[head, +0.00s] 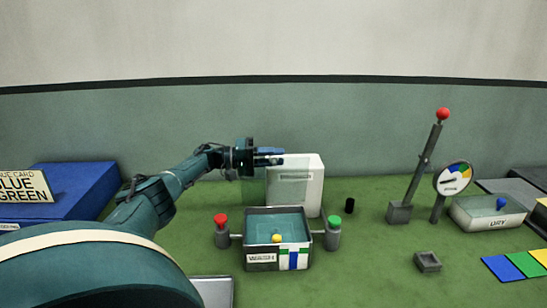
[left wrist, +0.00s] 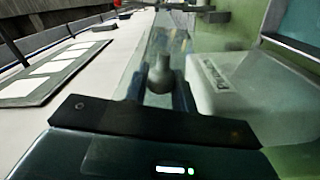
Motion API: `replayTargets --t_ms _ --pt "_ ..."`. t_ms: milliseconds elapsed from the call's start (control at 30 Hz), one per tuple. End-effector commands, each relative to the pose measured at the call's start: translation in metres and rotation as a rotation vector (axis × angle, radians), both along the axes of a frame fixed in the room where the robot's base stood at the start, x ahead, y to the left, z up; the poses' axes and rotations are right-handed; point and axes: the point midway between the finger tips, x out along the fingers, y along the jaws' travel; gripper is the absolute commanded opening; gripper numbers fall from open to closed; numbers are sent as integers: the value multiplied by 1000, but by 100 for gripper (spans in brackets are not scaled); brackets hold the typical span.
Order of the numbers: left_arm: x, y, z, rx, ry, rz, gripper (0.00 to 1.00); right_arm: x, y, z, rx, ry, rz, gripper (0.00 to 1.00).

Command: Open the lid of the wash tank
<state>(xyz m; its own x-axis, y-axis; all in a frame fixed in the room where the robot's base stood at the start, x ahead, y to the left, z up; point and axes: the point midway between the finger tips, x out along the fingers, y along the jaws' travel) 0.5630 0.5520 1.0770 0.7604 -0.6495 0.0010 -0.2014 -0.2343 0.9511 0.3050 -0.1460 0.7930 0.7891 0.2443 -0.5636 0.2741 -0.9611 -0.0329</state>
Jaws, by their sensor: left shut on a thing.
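The wash tank (head: 261,258) stands on the green surface, labelled WASH, with its top uncovered. Liquid and a yellow ball (head: 277,238) show inside it. A see-through lid (head: 254,190) stands about upright behind the tank, partly in front of a white box. My left gripper (head: 278,156) is at the lid's upper edge. In the left wrist view its fingers are closed around a grey knob (left wrist: 161,76) on the clear panel. My right gripper is not in view.
The white box (head: 310,190) stands right behind the tank. Red (head: 221,220) and green (head: 334,222) knobs flank the tank. A red-topped lever (head: 424,155), a dial (head: 453,178) and a DRY tray (head: 470,219) stand right. A blue box (head: 80,185) is left.

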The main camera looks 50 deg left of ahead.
Motion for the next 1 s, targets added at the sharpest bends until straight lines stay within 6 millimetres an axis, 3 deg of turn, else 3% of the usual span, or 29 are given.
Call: replayTargets --t_ms 167,200,433,767,1000 --pt "0 1 0 1 0 4 0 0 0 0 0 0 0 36" --pt "0 1 -1 1 0 4 27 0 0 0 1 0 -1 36" --pt "0 0 -1 1 1 3 45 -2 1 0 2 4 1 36" --pt "-5 5 -2 1 2 3 45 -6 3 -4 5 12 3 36" --pt "-39 35 -4 4 2 6 45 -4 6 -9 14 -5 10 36"
